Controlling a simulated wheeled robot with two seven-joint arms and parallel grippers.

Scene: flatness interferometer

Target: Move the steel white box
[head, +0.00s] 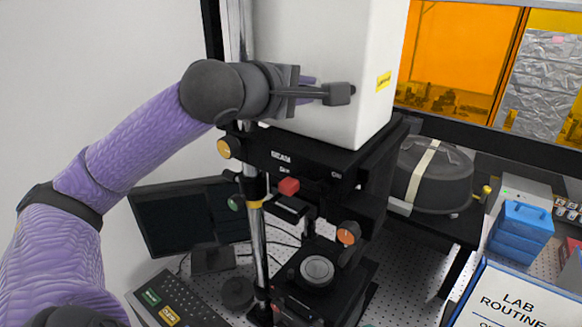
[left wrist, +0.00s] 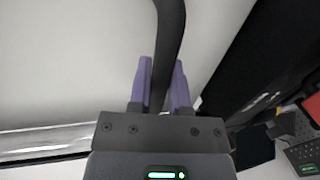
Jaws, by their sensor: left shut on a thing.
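The large white box (head: 335,45) sits upright at the top of the black instrument, just above a black ledge lettered BEAM (head: 300,160). It has a small yellow label on its right side. A dark bar handle (head: 339,94) crosses its front face. My left gripper (head: 308,87) is at that handle, its purple fingers partly hidden behind the bar. In the left wrist view, the fingers of my left gripper (left wrist: 163,78) stand on either side of the dark handle (left wrist: 170,25), shut on it, with the white box (left wrist: 80,60) behind. My right gripper is not in view.
A shiny vertical post (head: 257,240) stands in front of the instrument. Below are a round stage (head: 317,270), a dark monitor (head: 178,220) and a control panel (head: 170,302). A covered black dome (head: 433,180), blue box (head: 521,230) and lab-routine sign (head: 515,300) stand at right.

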